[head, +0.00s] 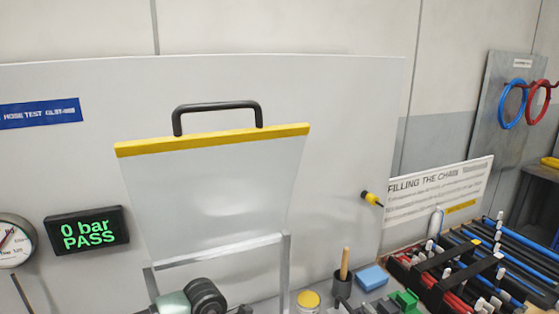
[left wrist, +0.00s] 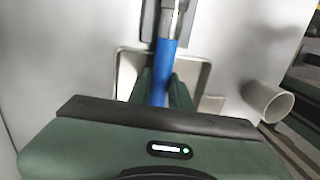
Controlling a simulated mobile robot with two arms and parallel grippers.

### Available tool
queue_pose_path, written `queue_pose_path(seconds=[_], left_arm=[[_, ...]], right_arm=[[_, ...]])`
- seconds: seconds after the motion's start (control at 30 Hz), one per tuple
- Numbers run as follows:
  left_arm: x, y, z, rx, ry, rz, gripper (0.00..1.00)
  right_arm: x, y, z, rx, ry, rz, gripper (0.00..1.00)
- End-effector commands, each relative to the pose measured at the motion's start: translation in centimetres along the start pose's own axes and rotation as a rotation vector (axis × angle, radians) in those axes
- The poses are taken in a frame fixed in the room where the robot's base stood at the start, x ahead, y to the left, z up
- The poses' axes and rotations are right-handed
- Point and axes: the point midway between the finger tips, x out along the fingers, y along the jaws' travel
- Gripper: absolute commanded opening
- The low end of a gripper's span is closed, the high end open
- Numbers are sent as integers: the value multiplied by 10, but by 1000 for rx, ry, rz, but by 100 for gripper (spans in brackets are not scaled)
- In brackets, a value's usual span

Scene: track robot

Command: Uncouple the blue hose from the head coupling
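In the left wrist view a blue hose (left wrist: 164,62) runs up from between my green fingers to a grey metal fitting (left wrist: 171,22), which looks like the head coupling. My left gripper (left wrist: 160,82) has one finger on each side of the hose. The fingers appear to press against it, with no clear gap. The hose's lower part is hidden behind the gripper body. The head view shows neither this hose end nor the coupling. My right gripper is in neither view.
A raised clear guard with a yellow edge (head: 213,140) stands before the panel. A display (head: 87,230) reads "0 bar PASS", beside a gauge (head: 14,243). A hose rack (head: 440,285) is at right. A pale open cylinder (left wrist: 268,103) stands right of my left gripper.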

Motion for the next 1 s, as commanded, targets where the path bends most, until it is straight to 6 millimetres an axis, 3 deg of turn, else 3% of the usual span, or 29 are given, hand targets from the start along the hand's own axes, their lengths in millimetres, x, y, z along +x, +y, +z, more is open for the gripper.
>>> queue_pose_path(seconds=[0.47, 1.0], left_arm=[[0, 0, 1, 1, -1, 0, 0], [2, 0, 21, 2, -2, 0, 0]], right_arm=[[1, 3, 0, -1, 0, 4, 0], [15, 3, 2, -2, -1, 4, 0]])
